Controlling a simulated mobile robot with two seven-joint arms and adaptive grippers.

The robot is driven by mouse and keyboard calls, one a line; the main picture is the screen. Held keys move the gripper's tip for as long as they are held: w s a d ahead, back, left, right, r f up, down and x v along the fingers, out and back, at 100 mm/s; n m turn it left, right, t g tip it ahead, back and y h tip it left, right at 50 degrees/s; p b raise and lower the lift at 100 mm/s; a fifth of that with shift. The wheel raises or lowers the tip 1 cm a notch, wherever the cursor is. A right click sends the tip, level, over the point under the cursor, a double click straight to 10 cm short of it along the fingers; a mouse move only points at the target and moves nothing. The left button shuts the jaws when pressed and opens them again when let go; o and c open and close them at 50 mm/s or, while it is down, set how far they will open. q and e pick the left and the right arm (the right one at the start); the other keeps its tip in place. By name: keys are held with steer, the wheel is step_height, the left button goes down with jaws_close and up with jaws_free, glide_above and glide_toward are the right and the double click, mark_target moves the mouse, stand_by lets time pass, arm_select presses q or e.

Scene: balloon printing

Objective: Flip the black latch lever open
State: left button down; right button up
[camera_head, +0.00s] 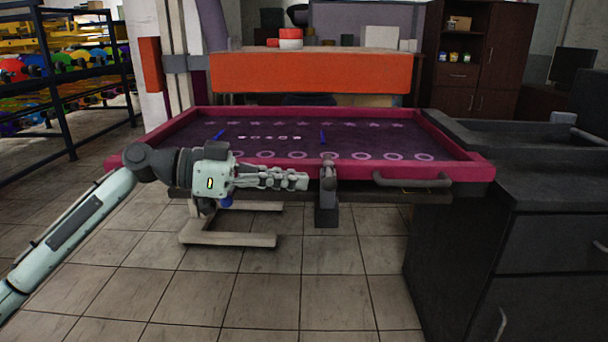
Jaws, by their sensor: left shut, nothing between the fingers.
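The black latch lever (328,172) stands upright at the middle of the front edge of the pink-framed printing screen (460,165), above a dark block (327,214). My left gripper (304,181) comes in from the left and points right, with its fingers shut and empty. Its tips are just left of the lever; I cannot tell whether they touch it. My right gripper is not in view.
A dark curved handle (412,181) sits on the screen's front edge, right of the lever. Dark cabinets (545,235) stand at the right. An orange beam (315,73) crosses behind the screen. Shelves (62,100) stand at the left. The tiled floor in front is clear.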

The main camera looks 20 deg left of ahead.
arm_select(q)
steer(key=shift+x, duration=1.1)
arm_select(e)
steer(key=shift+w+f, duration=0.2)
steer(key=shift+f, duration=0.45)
arm_select(q)
steer(key=shift+d, duration=0.1)
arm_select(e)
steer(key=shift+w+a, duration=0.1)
